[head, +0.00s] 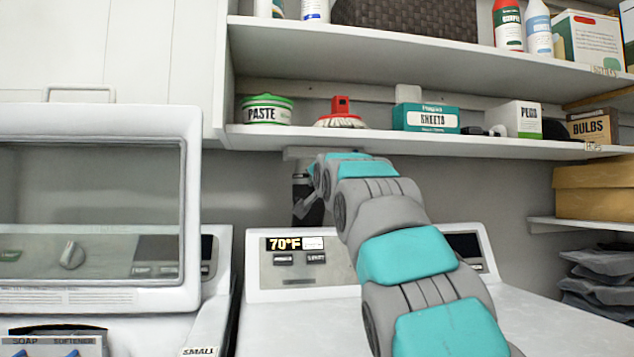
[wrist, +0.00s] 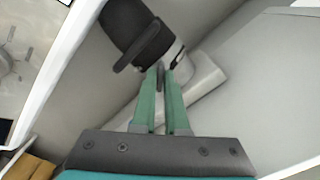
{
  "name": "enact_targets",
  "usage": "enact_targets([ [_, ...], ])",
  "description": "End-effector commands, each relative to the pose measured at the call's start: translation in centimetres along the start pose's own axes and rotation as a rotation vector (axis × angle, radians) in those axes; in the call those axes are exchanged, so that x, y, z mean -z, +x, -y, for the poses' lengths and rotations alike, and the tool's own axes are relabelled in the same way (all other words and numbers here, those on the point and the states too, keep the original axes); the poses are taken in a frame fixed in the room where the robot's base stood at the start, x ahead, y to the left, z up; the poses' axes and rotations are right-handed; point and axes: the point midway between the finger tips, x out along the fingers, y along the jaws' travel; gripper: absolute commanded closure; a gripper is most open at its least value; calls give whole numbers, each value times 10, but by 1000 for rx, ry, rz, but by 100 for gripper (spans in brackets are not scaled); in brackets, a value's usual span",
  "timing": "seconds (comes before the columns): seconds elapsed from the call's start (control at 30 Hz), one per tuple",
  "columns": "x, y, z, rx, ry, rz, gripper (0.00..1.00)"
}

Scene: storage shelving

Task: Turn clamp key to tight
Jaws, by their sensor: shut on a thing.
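In the wrist view, the two green fingers of my gripper (wrist: 161,90) are shut on a thin dark clamp key (wrist: 160,76), pinched at the fingertips. The key is mostly hidden between the fingers. Just beyond it is a black cylindrical body (wrist: 135,28) with a protruding loop or lever and a pale collar at its lower end. In the head view, a dark body (head: 305,190) hangs below the shelf behind the end of my arm. The fingers and key are hidden there. I cannot tell the key's turn angle.
The lower shelf (head: 480,144) runs just above my arm, holding a paste tub (head: 266,109), a red brush (head: 340,113) and boxes. A white machine with a 70°F display (head: 285,244) stands below. A raised clear-windowed lid (head: 100,200) is at left.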

Motion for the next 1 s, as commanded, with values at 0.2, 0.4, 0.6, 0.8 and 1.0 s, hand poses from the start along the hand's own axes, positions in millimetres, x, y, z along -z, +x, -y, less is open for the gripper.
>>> enact_targets([
  [0.2, 0, 0, 0, 0, 203, 0, 100],
  [0.4, 0, 0, 1, 1, 379, 1, 100],
  [0.6, 0, 0, 1, 0, 520, 0, 100],
  [0.8, 0, 0, 1, 0, 615, 0, 100],
  [1.0, 1, 0, 1, 0, 664, -1, 100],
])
